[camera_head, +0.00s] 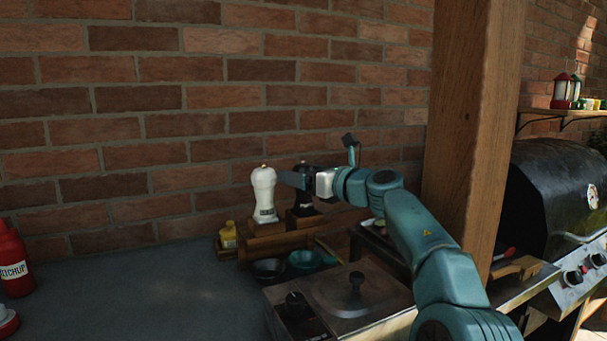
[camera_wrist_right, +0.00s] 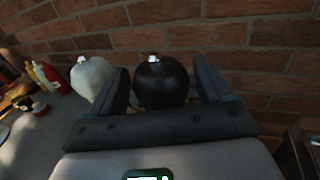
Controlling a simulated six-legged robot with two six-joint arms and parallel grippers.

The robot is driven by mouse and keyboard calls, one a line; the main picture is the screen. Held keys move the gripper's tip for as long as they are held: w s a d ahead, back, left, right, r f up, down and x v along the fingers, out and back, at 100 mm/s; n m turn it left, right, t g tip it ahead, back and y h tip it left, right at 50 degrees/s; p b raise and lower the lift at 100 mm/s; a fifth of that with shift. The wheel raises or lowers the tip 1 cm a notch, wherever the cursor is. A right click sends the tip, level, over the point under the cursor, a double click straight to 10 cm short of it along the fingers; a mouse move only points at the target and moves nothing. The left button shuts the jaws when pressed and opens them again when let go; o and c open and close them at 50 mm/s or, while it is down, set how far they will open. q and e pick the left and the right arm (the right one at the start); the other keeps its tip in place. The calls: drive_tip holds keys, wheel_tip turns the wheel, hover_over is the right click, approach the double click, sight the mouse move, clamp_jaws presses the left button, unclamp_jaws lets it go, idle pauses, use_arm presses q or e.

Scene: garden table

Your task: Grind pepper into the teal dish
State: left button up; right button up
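The black pepper mill (camera_head: 303,207) stands upright on a wooden stand against the brick wall, partly hidden by my right gripper (camera_head: 297,180). In the right wrist view its round black head (camera_wrist_right: 162,82) with a silver knob sits between the two fingers of my right gripper (camera_wrist_right: 168,95). The fingers are apart, with a small gap visible beside the head. The teal dish (camera_head: 306,260) is in front of and below the stand, and looks like a small bowl with a handle. My left gripper is not in view.
A white mill (camera_head: 263,193) stands just left of the black one, also in the wrist view (camera_wrist_right: 91,78). A dark dish (camera_head: 268,268) sits left of the teal dish. A yellow bottle (camera_head: 228,235), ketchup (camera_head: 13,262) and a lidded steel unit (camera_head: 345,295) stand nearby. The counter's left-middle is clear.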

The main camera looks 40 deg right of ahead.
drive_tip(key=shift+r, duration=0.1)
wheel_tip(320, 180, up, 20)
drive_tip(key=p, duration=1.7)
